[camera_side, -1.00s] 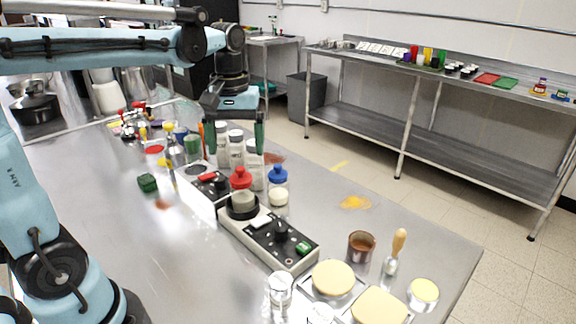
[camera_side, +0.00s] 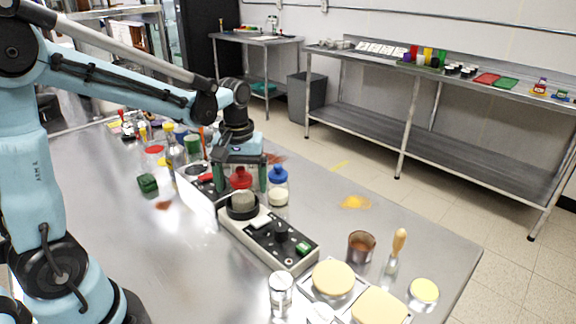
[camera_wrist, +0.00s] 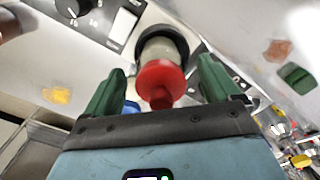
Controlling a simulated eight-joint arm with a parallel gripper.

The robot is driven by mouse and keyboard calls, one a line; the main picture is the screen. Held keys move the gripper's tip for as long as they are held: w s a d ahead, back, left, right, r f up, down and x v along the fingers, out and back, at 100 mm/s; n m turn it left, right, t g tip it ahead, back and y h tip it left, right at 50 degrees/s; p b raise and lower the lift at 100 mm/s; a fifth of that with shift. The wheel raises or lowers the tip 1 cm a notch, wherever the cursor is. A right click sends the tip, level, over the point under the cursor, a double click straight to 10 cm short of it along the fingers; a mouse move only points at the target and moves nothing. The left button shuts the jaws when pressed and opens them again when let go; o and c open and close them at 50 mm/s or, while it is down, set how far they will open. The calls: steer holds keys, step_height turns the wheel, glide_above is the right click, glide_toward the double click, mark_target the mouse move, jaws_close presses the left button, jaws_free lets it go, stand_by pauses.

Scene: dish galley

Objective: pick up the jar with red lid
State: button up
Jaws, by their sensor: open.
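The jar with the red lid (camera_side: 241,178) stands at the dark round part of a grey device on the steel table. In the wrist view its red lid (camera_wrist: 160,82) lies between my green fingers, with the pale jar body beyond it. My gripper (camera_side: 241,188) is open, one finger on each side of the jar in the side view. I cannot tell whether the fingers touch it. The jar's lower part is partly hidden by the dark ring.
A blue-lidded jar (camera_side: 278,186) stands close on the right. The grey device with knobs (camera_side: 270,241) extends toward the front. A green block (camera_side: 148,184) lies left. White bottles are largely hidden behind my gripper. The left-front table is clear.

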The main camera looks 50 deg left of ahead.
steer(key=shift+f, duration=1.2)
steer(key=c, duration=1.5)
steer(key=shift+o, duration=0.2)
steer(key=shift+r, duration=0.1)
